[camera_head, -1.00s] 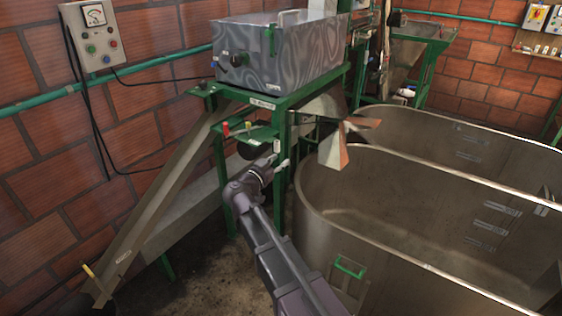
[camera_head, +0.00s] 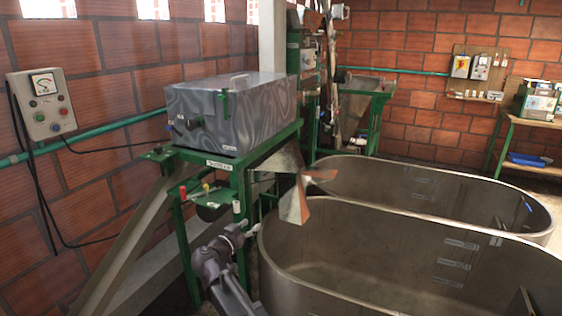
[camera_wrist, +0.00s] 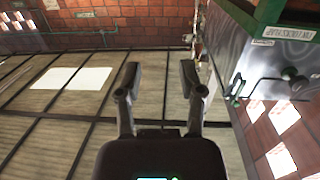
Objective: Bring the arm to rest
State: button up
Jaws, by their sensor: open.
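My arm reaches up from the bottom of the head view, left of the near steel tank. My gripper (camera_head: 247,232) is beside the green stand of the pulper machine, small and partly unclear there. In the wrist view my gripper (camera_wrist: 158,80) has its two dark fingers well apart, with nothing between them. It is open and empty. The wrist view looks up past the fingers toward a slatted roof and brick wall.
The grey pulper box (camera_head: 228,112) stands on a green frame (camera_head: 245,160). Metal tanks, a near one (camera_head: 400,260) and a far one (camera_head: 440,190), fill the right. A control box (camera_head: 41,103) hangs on the left wall. A green table (camera_head: 535,130) stands back right.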

jog(key=s+d+f+g+p, duration=0.15)
jog(key=d+f+g, duration=0.25)
jog(key=d, duration=0.6)
jog(key=s+d+f+g, duration=0.3)
jog(key=d+f+g, duration=0.1)
jog(key=d, duration=0.6)
jog(key=s+d+f+n+g+y+p, duration=0.1)
jog(key=s+d+f+n+g+y, duration=0.1)
jog(key=s, duration=0.5)
jog(key=s+d+f+n+g+y+p, duration=0.1)
jog(key=s+d+f+n+g+y, duration=0.1)
jog(key=s+d+g+y, duration=0.3)
jog(key=shift+s+d+f+n+y+p, duration=0.4)
jog(key=shift+s+d, duration=0.45)
jog(key=shift+d, duration=1.15)
jog(key=shift+o, duration=0.5)
